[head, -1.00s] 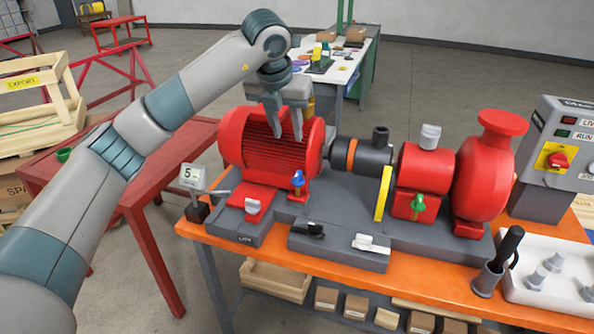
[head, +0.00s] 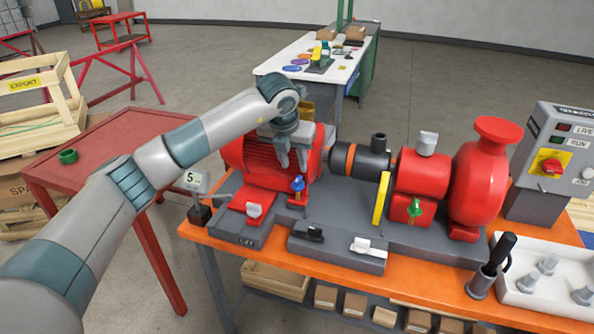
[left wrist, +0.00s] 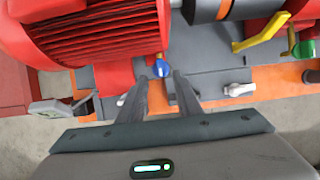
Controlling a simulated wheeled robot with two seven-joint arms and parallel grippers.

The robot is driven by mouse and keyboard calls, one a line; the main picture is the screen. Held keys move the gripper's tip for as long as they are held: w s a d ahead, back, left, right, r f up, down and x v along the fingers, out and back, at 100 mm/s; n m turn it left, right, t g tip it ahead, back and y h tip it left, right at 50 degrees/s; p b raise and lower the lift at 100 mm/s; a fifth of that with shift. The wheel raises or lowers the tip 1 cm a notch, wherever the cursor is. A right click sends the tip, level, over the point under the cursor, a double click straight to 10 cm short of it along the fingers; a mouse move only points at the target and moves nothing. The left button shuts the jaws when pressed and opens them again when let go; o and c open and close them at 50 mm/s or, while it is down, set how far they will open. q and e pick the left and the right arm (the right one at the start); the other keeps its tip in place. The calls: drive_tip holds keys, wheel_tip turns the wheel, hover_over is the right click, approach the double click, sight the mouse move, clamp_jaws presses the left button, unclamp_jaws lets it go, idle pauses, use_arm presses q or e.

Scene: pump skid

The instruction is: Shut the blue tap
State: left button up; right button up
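The blue tap (head: 298,184) stands on a red foot at the front of the red motor, on the grey skid base. It also shows in the left wrist view (left wrist: 161,68), just beyond and between my fingertips. My left gripper (head: 293,162) hangs above and slightly left of the tap, in front of the motor, fingers pointing down. Its two fingers are apart with nothing between them. It also shows in the left wrist view (left wrist: 162,82). The tap's handle is small, and its exact angle is hard to tell. My right gripper is not in view.
The red motor (head: 258,160) is close behind my left gripper. Nearby are a green tap (head: 414,209), a yellow lever (head: 381,198), a white-handled switch (head: 366,246), a black-handled switch (head: 310,233) and a small "5" display (head: 195,180). A control box (head: 552,165) stands at right.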

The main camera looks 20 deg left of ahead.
sight(298, 178)
use_arm(q)
drive_tip(key=p+x, duration=0.2)
drive_tip(key=x, duration=0.3)
drive_tip(key=shift+w+f, duration=0.1)
drive_tip(key=shift+f, duration=0.1)
drive_tip(key=shift+x, duration=0.9)
clamp_jaws()
